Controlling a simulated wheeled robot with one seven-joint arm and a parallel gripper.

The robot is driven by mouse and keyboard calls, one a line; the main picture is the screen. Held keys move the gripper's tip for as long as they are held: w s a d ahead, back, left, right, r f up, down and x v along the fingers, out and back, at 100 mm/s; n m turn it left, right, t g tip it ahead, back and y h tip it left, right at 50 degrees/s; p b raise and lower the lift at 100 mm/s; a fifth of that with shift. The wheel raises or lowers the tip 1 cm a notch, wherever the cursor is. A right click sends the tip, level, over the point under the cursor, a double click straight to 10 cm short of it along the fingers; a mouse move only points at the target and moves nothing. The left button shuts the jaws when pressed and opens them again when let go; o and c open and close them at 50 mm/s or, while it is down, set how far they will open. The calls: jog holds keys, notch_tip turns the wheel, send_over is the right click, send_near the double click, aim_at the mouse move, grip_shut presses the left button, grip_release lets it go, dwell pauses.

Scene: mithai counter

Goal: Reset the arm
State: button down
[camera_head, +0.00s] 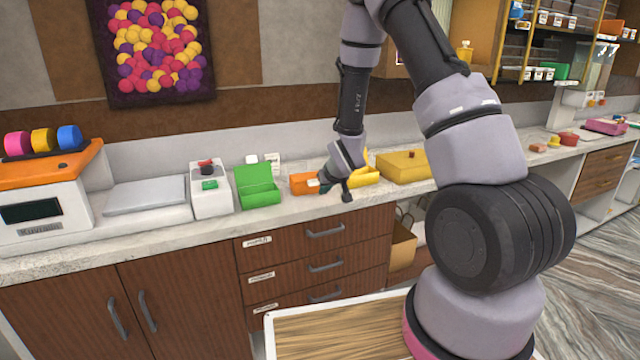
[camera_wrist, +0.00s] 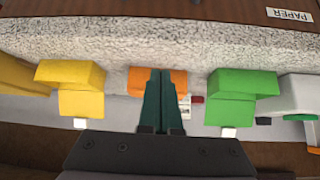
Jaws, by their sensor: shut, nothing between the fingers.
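My gripper (camera_wrist: 160,78) is shut and empty. In the wrist view its two dark green fingers lie together in front of the orange box (camera_wrist: 139,77), hiding part of it; I cannot tell whether they touch it. In the head view my gripper (camera_head: 322,188) is low over the counter, beside the orange box (camera_head: 303,184). My arm reaches down to it from the upper middle of the picture.
A green box (camera_head: 258,186) stands left of the orange one, and a yellow box (camera_head: 404,166) to the right. A scale (camera_head: 45,205) is at the far left. Drawers (camera_head: 310,245) are below the counter. A wooden tray (camera_head: 335,335) is in front.

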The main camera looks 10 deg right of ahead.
jog(key=s+d+r+m, duration=0.2)
jog(key=s+r, duration=0.3)
jog(key=r, duration=0.5)
jog(key=s+d+r+m, duration=0.15)
jog(key=s+r, duration=0.35)
jog(key=r, duration=0.6)
jog(key=s+r+m, duration=0.1)
jog(key=s+r, duration=0.6)
jog(key=s, duration=0.4)
jog(key=s+r+m+g+y, duration=0.1)
jog(key=s+r, duration=0.6)
jog(key=s, duration=0.3)
jog(key=shift+s+d+g, duration=0.3)
jog(key=shift+s, duration=0.1)
